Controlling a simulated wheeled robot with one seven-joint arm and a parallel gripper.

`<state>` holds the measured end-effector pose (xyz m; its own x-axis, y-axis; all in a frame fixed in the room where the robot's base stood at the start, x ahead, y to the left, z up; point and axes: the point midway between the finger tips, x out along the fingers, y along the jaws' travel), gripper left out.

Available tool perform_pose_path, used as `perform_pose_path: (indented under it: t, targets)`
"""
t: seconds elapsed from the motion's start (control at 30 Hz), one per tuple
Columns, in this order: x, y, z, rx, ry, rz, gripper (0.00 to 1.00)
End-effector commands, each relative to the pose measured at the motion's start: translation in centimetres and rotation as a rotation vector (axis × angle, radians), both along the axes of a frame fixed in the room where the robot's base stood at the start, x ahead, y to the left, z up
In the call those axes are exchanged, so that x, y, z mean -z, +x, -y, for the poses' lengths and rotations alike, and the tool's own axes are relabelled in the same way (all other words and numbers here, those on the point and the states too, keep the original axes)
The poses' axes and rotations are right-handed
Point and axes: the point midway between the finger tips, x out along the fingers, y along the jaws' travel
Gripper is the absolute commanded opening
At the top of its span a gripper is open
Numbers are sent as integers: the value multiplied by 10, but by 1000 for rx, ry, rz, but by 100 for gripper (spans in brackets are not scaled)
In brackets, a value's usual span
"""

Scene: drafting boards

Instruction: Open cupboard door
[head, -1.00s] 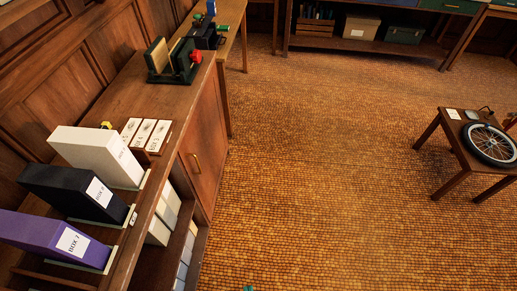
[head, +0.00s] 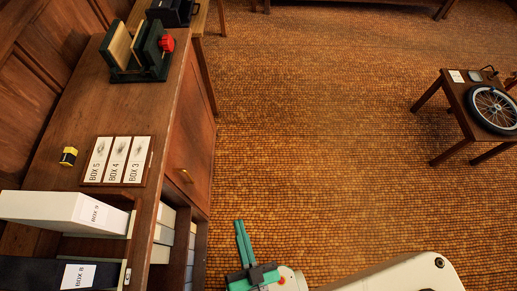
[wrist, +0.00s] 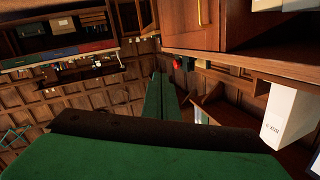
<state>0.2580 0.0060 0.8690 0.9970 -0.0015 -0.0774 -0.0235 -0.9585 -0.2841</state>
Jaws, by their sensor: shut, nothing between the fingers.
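The wooden cupboard door (head: 192,135) is on the side of the long wooden cabinet, left of centre in the head view, and looks shut. Its small brass handle (head: 184,175) sits low on the door. In the wrist view the door (wrist: 190,30) is at the upper right, with its handle (wrist: 200,12) near the top edge. My gripper (head: 240,226) has green fingers and is shut and empty. It is over the floor, right of the cabinet and apart from the handle. In the wrist view the fingers (wrist: 160,85) point away, below the door.
Open shelves with white boxes (head: 165,230) adjoin the door. A wheel table (head: 450,110) stands right; the floor between is clear.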

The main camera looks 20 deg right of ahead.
Motion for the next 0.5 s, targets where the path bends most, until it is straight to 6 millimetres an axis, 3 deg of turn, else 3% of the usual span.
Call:
perform_pose_path:
  t: [0.27, 0.5]
  targets:
    - [4, 63, 13, 77, 707, 368, 0]
    - [28, 112, 35, 128, 1297, 663, 0]
